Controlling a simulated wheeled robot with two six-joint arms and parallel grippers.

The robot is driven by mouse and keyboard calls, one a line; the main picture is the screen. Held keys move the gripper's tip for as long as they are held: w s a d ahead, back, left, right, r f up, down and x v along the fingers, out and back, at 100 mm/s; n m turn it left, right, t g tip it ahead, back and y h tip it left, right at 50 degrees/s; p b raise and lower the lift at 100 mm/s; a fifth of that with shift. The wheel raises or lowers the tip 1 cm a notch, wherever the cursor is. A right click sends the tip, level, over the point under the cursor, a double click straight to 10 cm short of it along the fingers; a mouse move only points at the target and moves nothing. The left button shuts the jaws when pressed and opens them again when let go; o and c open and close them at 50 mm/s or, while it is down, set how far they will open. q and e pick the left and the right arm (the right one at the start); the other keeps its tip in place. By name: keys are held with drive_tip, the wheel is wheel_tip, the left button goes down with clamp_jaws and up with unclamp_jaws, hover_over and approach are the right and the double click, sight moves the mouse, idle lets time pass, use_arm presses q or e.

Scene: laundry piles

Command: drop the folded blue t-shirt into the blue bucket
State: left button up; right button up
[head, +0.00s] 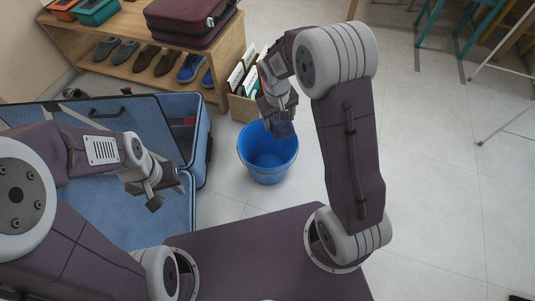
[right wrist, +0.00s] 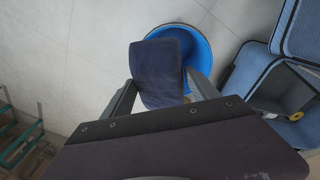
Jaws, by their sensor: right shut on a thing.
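The folded blue t-shirt (right wrist: 160,72) is a dark navy bundle between the fingers of my right gripper (right wrist: 160,95). In the head view the right gripper (head: 280,115) is shut on the t-shirt (head: 284,130), which hangs over the far part of the bucket's opening. The blue bucket (head: 268,172) stands upright on the floor. In the right wrist view the bucket (right wrist: 203,48) lies beyond the t-shirt, partly covered by it. My left gripper (head: 168,192) is empty over the open suitcase, its fingers apart.
An open blue suitcase (head: 200,140) lies left of the bucket. A wooden shelf (head: 232,45) with shoes and a maroon case (head: 190,20) stands behind. A box of files (head: 240,108) is just behind the bucket.

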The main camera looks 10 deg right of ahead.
drive_tip(key=w+a+f+n, duration=0.1)
drive_tip(key=w+f+n, duration=0.1)
drive_tip(key=f, duration=0.6)
drive_tip(key=w+a+f+n, duration=0.1)
drive_tip(key=w+f, duration=0.3)
drive_tip(key=f, duration=0.4)
drive_tip(key=shift+w+f+n+y, duration=0.3)
drive_tip(key=shift+w+n, duration=0.1)
drive_tip(key=shift+n, duration=0.1)
wheel_tip(320, 180, down, 6)
drive_tip(key=b, duration=0.6)
drive_tip(key=shift+r, duration=0.1)
drive_tip(key=o, duration=1.6)
drive_tip(key=r+p, duration=0.2)
drive_tip(key=r, duration=0.1)
drive_tip(key=s+r+p, duration=0.1)
drive_tip(key=r+p, duration=0.1)
drive_tip(key=r, duration=0.1)
drive_tip(key=r+p, duration=0.2)
drive_tip(key=r, duration=0.1)
drive_tip(key=shift+s+a, duration=0.25)
drive_tip(key=shift+a, duration=0.1)
